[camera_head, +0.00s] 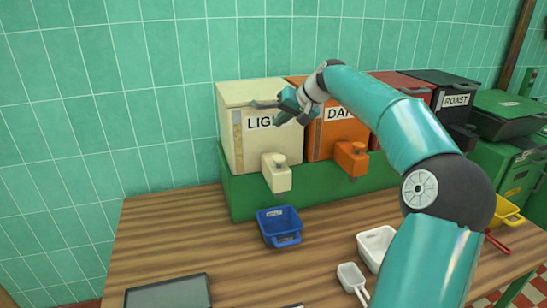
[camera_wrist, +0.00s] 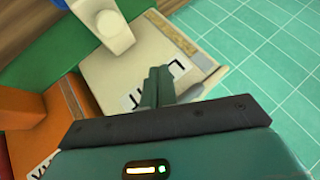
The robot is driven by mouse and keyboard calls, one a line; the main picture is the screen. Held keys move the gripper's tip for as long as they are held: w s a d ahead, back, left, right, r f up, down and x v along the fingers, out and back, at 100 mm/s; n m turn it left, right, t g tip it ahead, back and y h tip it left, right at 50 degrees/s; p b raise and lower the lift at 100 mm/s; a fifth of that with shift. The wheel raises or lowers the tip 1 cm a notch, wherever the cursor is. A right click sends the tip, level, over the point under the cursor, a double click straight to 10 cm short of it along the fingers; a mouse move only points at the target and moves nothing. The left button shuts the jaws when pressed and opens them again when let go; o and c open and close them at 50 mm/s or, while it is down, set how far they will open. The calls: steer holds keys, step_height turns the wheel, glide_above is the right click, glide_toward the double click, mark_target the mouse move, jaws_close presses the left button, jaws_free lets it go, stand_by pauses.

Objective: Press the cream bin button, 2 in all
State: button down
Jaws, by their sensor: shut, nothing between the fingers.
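The cream bin (camera_head: 236,151) stands at the left end of the row, its label partly hidden by my gripper and reading "LIG". Its cream dispenser (camera_head: 277,178) juts from the lower front, with a small knob-like button (camera_head: 280,159) on top. My gripper (camera_head: 256,104) is shut and empty, beside the bin's upper front and above the dispenser; I cannot tell whether it touches the bin. In the wrist view the shut fingers (camera_wrist: 158,84) lie over the bin's label, and the cream dispenser (camera_wrist: 108,38) is at the top, apart from them.
An orange bin (camera_head: 318,142) with its own dispenser (camera_head: 351,158) stands to the right, then red and black bins. The bins sit on a green stand (camera_head: 243,196). A blue scoop tub (camera_head: 279,226), a white tub (camera_head: 375,247) and a grey tray (camera_head: 168,292) are on the wooden table.

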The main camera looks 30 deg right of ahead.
mark_target(277, 157)
steer(key=shift+s+d+r, duration=0.15)
steer(key=shift+d, duration=0.1)
steer(key=shift+f, duration=4.5)
steer(key=shift+f, duration=0.4)
steer(key=shift+f, duration=0.9)
steer(key=shift+r, duration=1.3)
